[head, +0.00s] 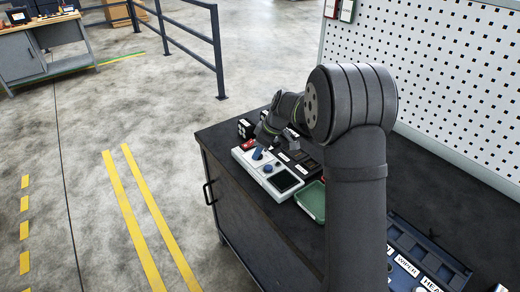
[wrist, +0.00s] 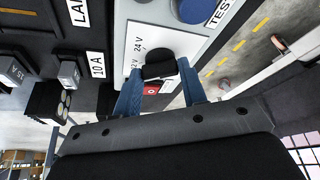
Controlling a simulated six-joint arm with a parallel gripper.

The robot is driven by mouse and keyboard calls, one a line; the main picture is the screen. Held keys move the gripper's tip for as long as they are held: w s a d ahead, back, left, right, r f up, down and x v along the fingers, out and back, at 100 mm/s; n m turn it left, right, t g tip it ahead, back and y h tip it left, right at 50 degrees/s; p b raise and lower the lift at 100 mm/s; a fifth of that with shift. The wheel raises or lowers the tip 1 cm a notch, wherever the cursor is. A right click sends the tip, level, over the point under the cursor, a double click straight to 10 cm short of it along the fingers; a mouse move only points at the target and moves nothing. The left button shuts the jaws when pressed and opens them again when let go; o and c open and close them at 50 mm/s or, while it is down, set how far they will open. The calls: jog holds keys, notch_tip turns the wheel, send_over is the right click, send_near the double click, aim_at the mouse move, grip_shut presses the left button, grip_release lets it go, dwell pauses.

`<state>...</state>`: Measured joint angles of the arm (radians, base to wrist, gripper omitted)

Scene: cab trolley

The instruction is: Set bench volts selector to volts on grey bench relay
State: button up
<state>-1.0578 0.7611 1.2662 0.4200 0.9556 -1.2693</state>
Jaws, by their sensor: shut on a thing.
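My gripper (head: 258,153) also shows over the relay in the head view. The fingers and wrist hide the dial's lower part; I cannot tell where the knob points.
A blue button (wrist: 192,10) and a "TEST" label sit beside the dial. A green tray (head: 312,201) and a labelled dark blue rack (head: 428,262) lie nearer on the bench. A pegboard (head: 430,80) rises behind.

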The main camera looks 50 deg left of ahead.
jog(key=o, duration=1)
jog(key=v, duration=1.7)
jog(key=shift+r, duration=0.3)
jog(key=shift+f, duration=0.15)
jog(key=x, duration=1.7)
jog(key=shift+f, duration=0.15)
